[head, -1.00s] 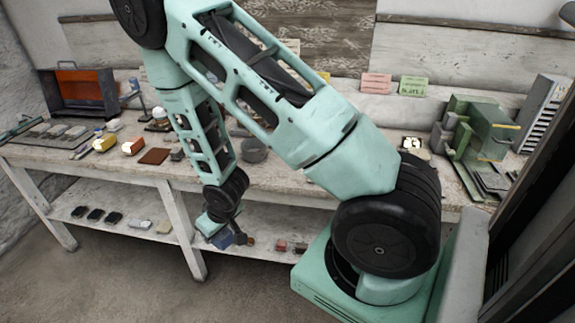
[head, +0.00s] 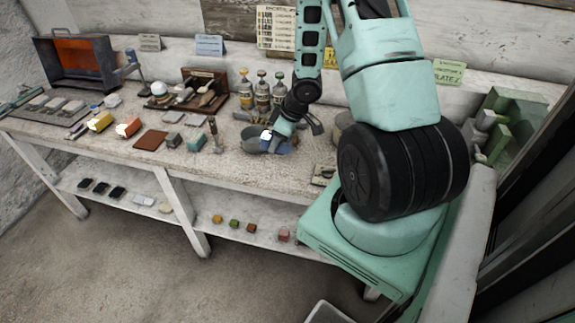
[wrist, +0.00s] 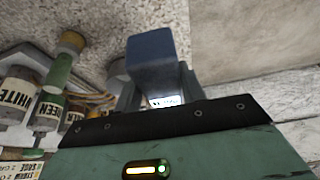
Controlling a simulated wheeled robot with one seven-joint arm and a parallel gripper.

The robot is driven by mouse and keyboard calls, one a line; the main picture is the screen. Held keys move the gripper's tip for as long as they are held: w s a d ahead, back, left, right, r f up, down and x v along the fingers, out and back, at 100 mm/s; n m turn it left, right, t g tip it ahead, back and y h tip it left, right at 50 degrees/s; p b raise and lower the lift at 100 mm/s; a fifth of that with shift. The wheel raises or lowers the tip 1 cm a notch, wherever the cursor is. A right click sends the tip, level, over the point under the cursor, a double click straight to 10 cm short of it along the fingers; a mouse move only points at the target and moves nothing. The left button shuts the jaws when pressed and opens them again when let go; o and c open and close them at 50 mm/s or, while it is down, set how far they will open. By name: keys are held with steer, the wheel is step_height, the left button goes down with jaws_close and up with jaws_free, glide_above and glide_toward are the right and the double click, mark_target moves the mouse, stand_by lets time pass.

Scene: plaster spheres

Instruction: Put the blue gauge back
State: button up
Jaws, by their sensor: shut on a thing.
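My gripper (head: 272,137) is over the bench, in front of the three bottles. In the wrist view my gripper (wrist: 160,82) has its grey fingers closed on a blue block (wrist: 150,48), which I take to be the blue gauge. A small white label with dark marks shows between the fingers. In the head view the blue block (head: 277,147) is small and partly hidden by the gripper. It is at or just above a dark grey bowl (head: 252,140); I cannot tell whether they touch.
Bottles (head: 262,92) stand behind the gripper. A brown mat (head: 150,140), grey blocks (head: 173,140), a teal block (head: 196,141) and an upright tool (head: 214,135) lie to the left. Coloured cubes (head: 234,223) sit on the lower shelf. Green machinery (head: 497,125) is at the right.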

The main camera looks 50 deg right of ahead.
steer(key=shift+s+d+r, duration=0.25)
steer(key=shift+s+d, duration=0.1)
steer(key=shift+d, duration=0.3)
steer(key=shift+s+d+r, duration=0.2)
steer(key=shift+s+d, duration=0.1)
steer(key=shift+d, duration=0.3)
steer(key=shift+n, duration=0.3)
steer(key=f+b, duration=0.1)
steer(key=f, duration=0.2)
steer(key=f+b, duration=0.1)
steer(key=f, duration=0.2)
steer(key=f+b, duration=0.1)
steer(key=f, duration=0.3)
steer(key=shift+s+d, duration=0.15)
steer(key=shift+d, duration=0.1)
steer(key=shift+f, duration=0.1)
steer(key=o, duration=0.9)
